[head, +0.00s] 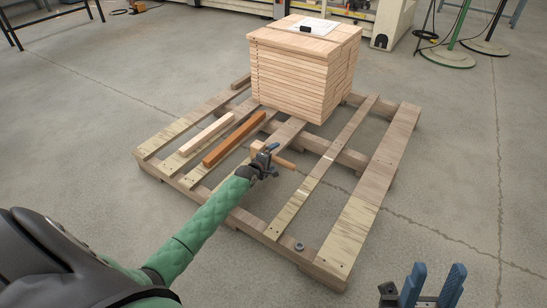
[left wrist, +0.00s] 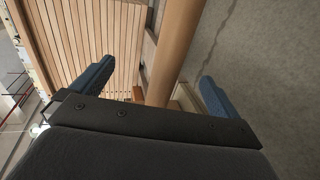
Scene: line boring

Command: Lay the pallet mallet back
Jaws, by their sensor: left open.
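The wooden mallet lies on the pallet (head: 384,178), partly hidden behind my left gripper (head: 270,153). A short piece of its handle (head: 286,163) shows just right of the gripper, and a pale block that looks like its head shows to the left. In the left wrist view, a round wooden handle (left wrist: 174,52) runs between the two blue fingers, with a gap to each. My left gripper (left wrist: 155,85) is open around or just above the handle; the exact height is unclear. My right gripper (head: 432,280) is open and empty, off the pallet at the lower right.
A tall stack of boards (head: 300,75) stands on the back of the pallet, with a white sheet and a small black object on top. A reddish-brown bar (head: 234,140) and a pale bar (head: 206,135) lie left of the mallet.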

